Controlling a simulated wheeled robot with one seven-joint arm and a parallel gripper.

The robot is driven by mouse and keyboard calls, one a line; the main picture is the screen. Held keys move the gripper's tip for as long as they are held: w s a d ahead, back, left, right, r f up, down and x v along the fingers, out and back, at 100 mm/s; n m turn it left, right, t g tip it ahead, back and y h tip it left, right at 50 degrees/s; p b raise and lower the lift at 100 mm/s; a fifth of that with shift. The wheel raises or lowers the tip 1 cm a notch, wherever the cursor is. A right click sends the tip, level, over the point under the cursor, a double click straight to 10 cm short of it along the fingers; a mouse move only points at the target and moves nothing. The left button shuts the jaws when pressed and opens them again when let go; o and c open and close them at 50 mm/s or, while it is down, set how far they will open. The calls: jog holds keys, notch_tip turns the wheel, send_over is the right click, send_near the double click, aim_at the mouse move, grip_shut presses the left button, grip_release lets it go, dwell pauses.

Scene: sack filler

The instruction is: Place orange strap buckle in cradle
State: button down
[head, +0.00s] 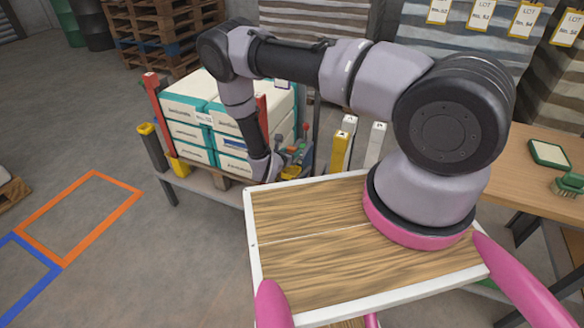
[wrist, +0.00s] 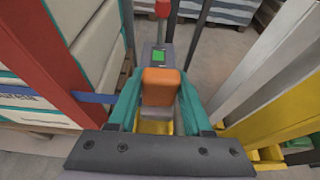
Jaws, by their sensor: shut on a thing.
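The orange strap buckle (wrist: 160,88) is a small block in the middle of the wrist view. My gripper (wrist: 160,100) has its two teal fingers on either side of the buckle and is shut on it. Part of a yellow piece (wrist: 154,126) shows below the buckle, between the fingers. I cannot tell which part is the cradle. In the head view my arm reaches down beside the loaded stand, and I cannot make out the fingers or buckle there.
A red post (wrist: 52,60) and stacked sacks (head: 185,108) with a blue strap (wrist: 92,97) are close on the left. Pale and yellow posts (wrist: 275,118) are close on the right.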

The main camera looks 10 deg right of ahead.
jog(key=shift+a+f, duration=0.15)
jog(key=shift+f, duration=2.9)
jog(key=shift+f, duration=0.1)
jog(key=shift+c, duration=1.6)
grip_release()
jog(key=v, duration=1.2)
jog(key=shift+r, duration=0.2)
